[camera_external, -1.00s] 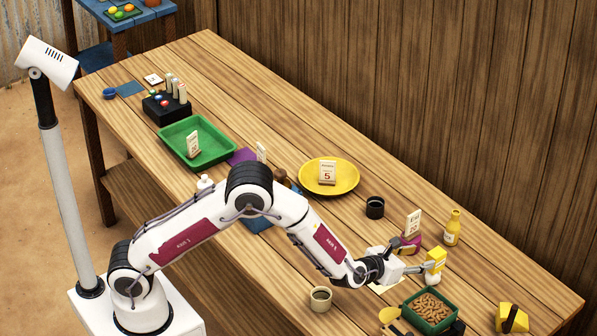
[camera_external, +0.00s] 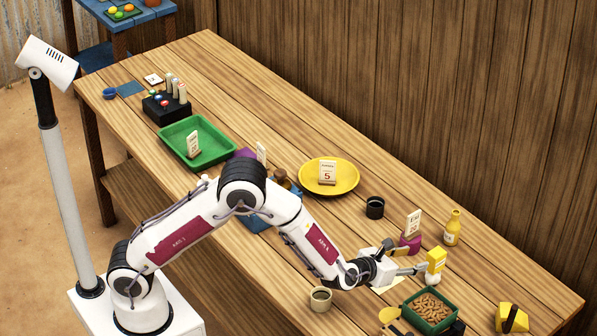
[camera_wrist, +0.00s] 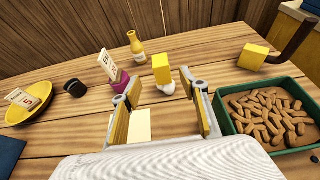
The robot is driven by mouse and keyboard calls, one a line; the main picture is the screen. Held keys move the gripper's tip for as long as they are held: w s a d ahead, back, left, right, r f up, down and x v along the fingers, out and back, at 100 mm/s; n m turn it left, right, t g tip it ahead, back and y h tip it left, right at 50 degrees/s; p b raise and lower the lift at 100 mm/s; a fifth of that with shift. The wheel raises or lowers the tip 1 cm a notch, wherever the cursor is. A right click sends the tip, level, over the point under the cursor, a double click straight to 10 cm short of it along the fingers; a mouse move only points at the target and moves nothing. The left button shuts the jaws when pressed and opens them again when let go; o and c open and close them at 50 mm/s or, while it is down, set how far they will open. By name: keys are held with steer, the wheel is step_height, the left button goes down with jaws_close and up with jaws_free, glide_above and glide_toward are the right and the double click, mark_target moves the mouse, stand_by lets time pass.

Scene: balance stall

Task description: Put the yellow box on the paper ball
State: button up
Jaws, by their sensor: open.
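The yellow box (camera_external: 436,260) stands upright near the far right part of the table. The paper ball (camera_external: 430,277) shows only in small part in the external view. My gripper (camera_external: 407,257) is open and empty, just left of the box. In the wrist view its fingers (camera_wrist: 160,94) are spread on either side, with the box and ball beyond the tips and clear of them.
A green tray of brown pieces (camera_external: 447,319) is close right of my gripper. A price card (camera_external: 413,222) on a purple stand and a yellow bottle (camera_external: 453,229) stand behind. A cup (camera_external: 320,299) is at the front edge. A yellow plate (camera_external: 344,189) lies further left.

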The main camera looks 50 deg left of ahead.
steer(key=shift+r, duration=0.1)
steer(key=s+a+r+m+g+h, duration=0.2)
steer(key=s+a+r+m, duration=0.4)
steer(key=r+m, duration=0.35)
steer(key=s+a+r+m+g+h, duration=0.2)
steer(key=s+a+r+m, duration=0.5)
steer(key=m, duration=0.3)
steer(key=s+a+m+g+y, duration=0.1)
steer(key=s+a+m, duration=0.4)
steer(key=s, duration=0.4)
steer(key=s+a+m+g+y, duration=0.1)
steer(key=s+a+m, duration=0.5)
steer(key=s, duration=0.4)
steer(key=s+a+f+m+g+y, duration=0.1)
steer(key=s+a+m+g+y, duration=0.1)
steer(key=s+a+m, duration=0.3)
steer(key=s+a, duration=0.2)
steer(key=s, duration=0.2)
steer(key=shift+s, duration=0.3)
steer(key=shift+m, duration=0.25)
